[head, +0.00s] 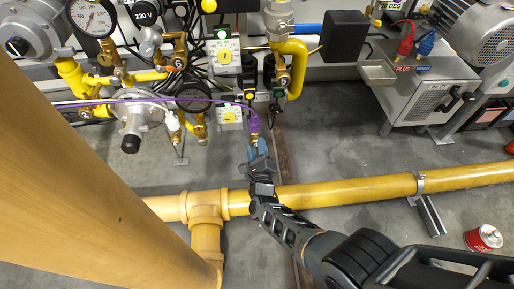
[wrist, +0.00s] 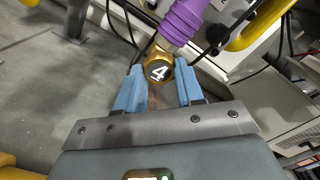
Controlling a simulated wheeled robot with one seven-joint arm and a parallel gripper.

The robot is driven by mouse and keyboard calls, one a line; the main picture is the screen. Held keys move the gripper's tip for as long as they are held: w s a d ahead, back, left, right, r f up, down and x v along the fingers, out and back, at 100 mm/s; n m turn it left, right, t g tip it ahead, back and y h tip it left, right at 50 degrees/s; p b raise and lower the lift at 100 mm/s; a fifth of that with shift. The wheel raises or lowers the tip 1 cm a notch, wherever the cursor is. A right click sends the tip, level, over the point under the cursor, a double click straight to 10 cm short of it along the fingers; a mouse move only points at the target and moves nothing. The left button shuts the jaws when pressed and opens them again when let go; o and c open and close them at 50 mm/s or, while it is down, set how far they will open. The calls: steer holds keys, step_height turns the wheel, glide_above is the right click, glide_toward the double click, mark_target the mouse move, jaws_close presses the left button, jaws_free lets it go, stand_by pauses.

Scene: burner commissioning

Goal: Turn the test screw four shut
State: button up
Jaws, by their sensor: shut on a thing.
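The test screw four is a small brass piece with a dark face marked 4 (wrist: 158,69), seen in the wrist view between my gripper's blue fingertips. A purple ribbed hose end (wrist: 184,20) sits right above it. In the head view the purple hose end (head: 254,124) shows just past my gripper (head: 257,148), and the screw itself is mostly hidden by the fingers. My gripper, in the wrist view (wrist: 157,88), is shut on the screw, one finger on each side. I cannot tell how far the screw is turned.
A large yellow pipe (head: 345,190) runs across under my arm. A thick tan column (head: 80,170) stands at the left. Gauges (head: 93,20), regulators (head: 144,117) and a yellow bent pipe (head: 298,70) surround the spot. A red can (head: 484,238) stands on the floor at right.

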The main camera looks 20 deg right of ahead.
steer(key=shift+f, duration=0.1)
steer(key=o, duration=1)
steer(key=shift+o, duration=0.2)
steer(key=p+v, duration=0.2)
steer(key=v, duration=0.6)
steer(key=shift+p, duration=0.35)
steer(key=shift+w, duration=0.1)
